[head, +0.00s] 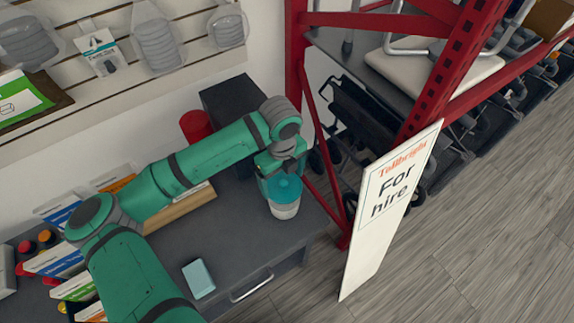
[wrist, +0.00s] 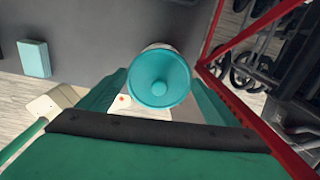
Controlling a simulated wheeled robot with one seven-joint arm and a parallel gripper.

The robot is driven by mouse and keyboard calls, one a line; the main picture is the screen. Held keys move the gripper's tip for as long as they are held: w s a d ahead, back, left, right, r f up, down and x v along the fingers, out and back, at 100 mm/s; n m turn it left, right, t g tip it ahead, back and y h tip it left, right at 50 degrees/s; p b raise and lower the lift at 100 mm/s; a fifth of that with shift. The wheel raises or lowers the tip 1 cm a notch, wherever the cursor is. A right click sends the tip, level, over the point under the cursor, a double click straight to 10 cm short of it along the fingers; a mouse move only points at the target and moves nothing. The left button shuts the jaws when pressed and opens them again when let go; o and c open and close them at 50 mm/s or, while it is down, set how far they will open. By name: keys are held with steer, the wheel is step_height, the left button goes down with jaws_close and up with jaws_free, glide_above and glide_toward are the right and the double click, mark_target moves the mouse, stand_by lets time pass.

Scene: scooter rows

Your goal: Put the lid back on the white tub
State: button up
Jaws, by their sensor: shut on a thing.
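The teal lid (head: 284,187) has a round knob and sits over the top of the white tub (head: 285,210) near the right end of the dark counter. In the wrist view the lid (wrist: 160,78) fills the space between my fingertips, and a pale rim of the tub shows around its far edge. My gripper (head: 279,178) is above the tub with its fingers shut on the lid. Whether the lid is fully seated on the tub is hard to tell.
A light teal box (head: 198,279) lies on the counter (head: 240,240). A red cylinder (head: 196,126) and a dark box (head: 236,105) stand behind my arm. A red rack (head: 300,60) and a white "For hire" sign (head: 390,210) stand close on the right.

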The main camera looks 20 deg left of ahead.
steer(key=shift+w+f, duration=0.1)
steer(key=shift+f, duration=3.05)
steer(key=shift+w+f, duration=0.1)
steer(key=shift+f, duration=0.1)
steer(key=o, duration=0.9)
steer(key=shift+s, duration=0.2)
steer(key=shift+o, duration=0.2)
steer(key=shift+r, duration=0.1)
steer(key=shift+w+r, duration=0.1)
steer(key=shift+r, duration=3.3)
steer(key=shift+c, duration=0.6)
